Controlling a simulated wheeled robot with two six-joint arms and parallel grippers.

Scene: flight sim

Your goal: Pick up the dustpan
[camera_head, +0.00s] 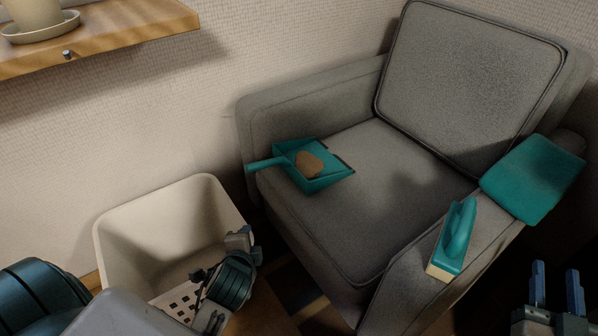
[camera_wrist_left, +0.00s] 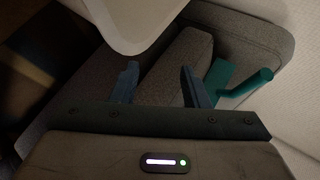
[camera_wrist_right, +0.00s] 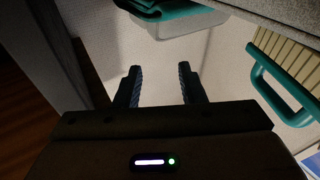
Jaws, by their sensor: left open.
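The teal dustpan (camera_head: 325,182) lies on the left part of the grey armchair's seat, its handle pointing left over the seat's edge. A brown lump (camera_head: 309,164) sits in its pan. In the left wrist view, the dustpan (camera_wrist_left: 243,86) shows at the right, beside and outside my fingers. My left gripper (camera_wrist_left: 158,84) is open and empty; in the head view its wrist is over the bin, left of and nearer than the dustpan, and its fingers are hard to make out. My right gripper (camera_head: 557,285) is open and empty at the lower right, far from the dustpan.
The armchair (camera_head: 365,230) fills the middle. A teal brush (camera_head: 455,238) and a teal cloth (camera_head: 533,180) rest on its right arm. A cream bin (camera_head: 150,215) stands at the left. A wooden shelf (camera_head: 120,30) with a pot juts out above.

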